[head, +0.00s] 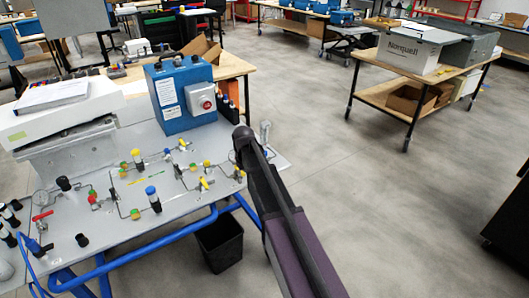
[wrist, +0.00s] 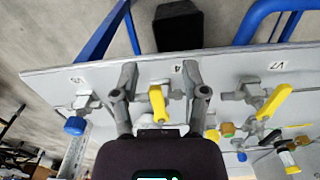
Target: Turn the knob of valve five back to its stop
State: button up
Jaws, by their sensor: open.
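My gripper (wrist: 160,92) is open in the wrist view, one finger on either side of a yellow lever handle (wrist: 157,104). I see no clear contact, and its nearby label shows only a partial "4". A blue knob (wrist: 75,125) sits to the left, outside the fingers, by a small label that seems to read V5 (wrist: 78,80). Another yellow lever (wrist: 273,103) is at the right, by a label V7 (wrist: 275,65). In the head view my arm crosses the panel's right end; the fingers and the blue knob cannot be made out there.
The grey panel (head: 110,230) carries several valves, tubes and fittings. A blue box (head: 182,92) with a red button stands behind them. A black bin (head: 220,243) stands on the floor by the blue frame. Open floor lies to the right.

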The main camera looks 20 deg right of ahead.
jog(key=s+d+m, duration=0.2)
jog(key=s, duration=2)
jog(key=shift+s+m, duration=0.3)
jog(key=shift+m, duration=0.1)
